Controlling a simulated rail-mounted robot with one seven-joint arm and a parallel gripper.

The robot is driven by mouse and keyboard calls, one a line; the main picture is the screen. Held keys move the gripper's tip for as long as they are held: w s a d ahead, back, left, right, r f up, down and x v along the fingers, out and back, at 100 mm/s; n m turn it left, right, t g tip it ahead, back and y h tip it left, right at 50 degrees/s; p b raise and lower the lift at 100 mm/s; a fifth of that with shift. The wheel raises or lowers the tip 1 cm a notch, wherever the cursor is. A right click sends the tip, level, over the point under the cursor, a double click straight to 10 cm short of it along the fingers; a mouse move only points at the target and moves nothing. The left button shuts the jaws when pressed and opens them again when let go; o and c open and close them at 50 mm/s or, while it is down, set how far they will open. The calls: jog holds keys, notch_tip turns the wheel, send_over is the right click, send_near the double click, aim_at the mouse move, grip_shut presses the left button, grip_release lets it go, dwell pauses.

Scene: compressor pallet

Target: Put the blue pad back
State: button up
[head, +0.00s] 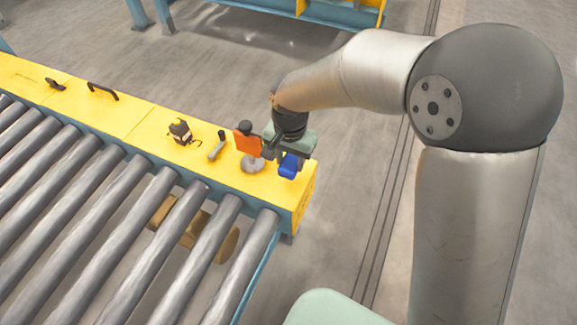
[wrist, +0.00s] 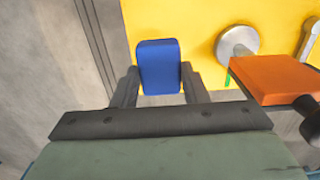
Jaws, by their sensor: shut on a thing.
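The blue pad (wrist: 159,66) is a small rounded block between the two dark fingers of my gripper (wrist: 160,88) in the wrist view. The fingers are shut on it, one on each side. In the head view the blue pad (head: 289,165) shows below my gripper (head: 287,150), at the right end of the yellow ledge (head: 230,181). I cannot tell whether the pad touches the ledge or is held above it.
An orange block (wrist: 275,79) and a round grey disc (wrist: 238,40) are right of the pad in the wrist view. The orange block also shows in the head view (head: 248,143). Other small items lie along the ledge. Metal rollers (head: 135,260) run beside it.

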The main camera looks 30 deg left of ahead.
aim_at(288, 165)
jog(key=shift+w+a+f, duration=0.25)
jog(key=shift+a+f, duration=0.05)
jog(key=shift+f, duration=0.15)
jog(key=shift+w+a+f, duration=0.25)
jog(key=shift+f, duration=0.2)
jog(key=shift+w+a+f+b, duration=0.1)
jog(key=shift+f+b, duration=0.2)
jog(key=shift+f, duration=0.6)
jog(key=shift+w+a+f+b, duration=0.1)
jog(key=shift+f+b, duration=0.15)
jog(key=shift+f, duration=0.65)
jog(key=shift+f, duration=0.1)
jog(key=o, duration=0.9)
notch_tip(288, 165, up, 12)
jog(key=p, duration=0.2)
jog(key=shift+p, duration=0.4)
